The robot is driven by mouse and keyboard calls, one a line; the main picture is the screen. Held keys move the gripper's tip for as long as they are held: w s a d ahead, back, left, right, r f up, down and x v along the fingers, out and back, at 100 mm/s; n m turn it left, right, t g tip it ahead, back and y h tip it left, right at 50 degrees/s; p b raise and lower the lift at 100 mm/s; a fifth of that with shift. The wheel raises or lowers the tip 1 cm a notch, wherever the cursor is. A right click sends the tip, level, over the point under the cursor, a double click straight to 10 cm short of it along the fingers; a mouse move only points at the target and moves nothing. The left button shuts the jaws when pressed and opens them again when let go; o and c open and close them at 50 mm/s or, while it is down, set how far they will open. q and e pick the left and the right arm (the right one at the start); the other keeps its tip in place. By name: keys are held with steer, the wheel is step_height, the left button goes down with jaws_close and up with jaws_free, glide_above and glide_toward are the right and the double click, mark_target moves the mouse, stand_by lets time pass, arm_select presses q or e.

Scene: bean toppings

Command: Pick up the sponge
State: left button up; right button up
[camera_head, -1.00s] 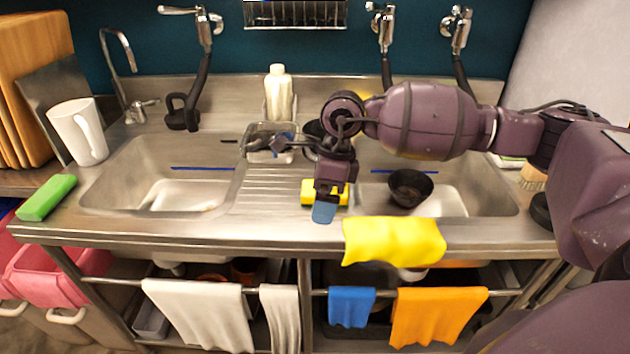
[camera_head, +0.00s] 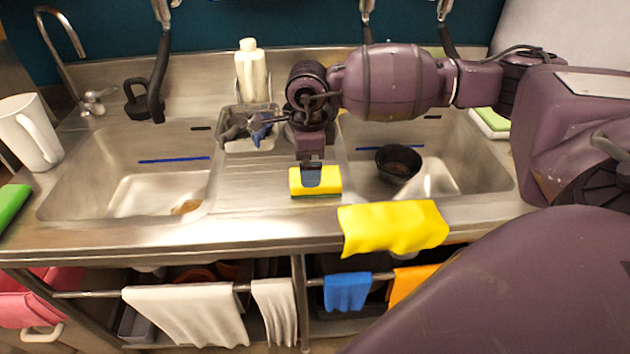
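A yellow sponge (camera_head: 331,181) with a green underside lies on the ridged steel drainboard between the two sinks, in the middle of the head view. My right gripper (camera_head: 311,178) points down at it. A dark bluish finger overlaps the sponge's middle, near its front face. The other finger is hidden, so I cannot tell whether the gripper is closed on the sponge or only around or in front of it. My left gripper is not in view.
A yellow cloth (camera_head: 393,228) hangs over the counter's front edge, right of the sponge. A grey caddy (camera_head: 262,143) and a cream bottle (camera_head: 251,72) stand behind. A black bowl (camera_head: 398,162) sits in the right sink. A white mug (camera_head: 30,132) stands at left.

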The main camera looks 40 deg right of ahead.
step_height(320, 180, down, 5)
steer(key=shift+w+a, duration=0.1)
steer(key=shift+a, duration=0.05)
steer(key=shift+c, duration=0.2)
steer(key=c, duration=1)
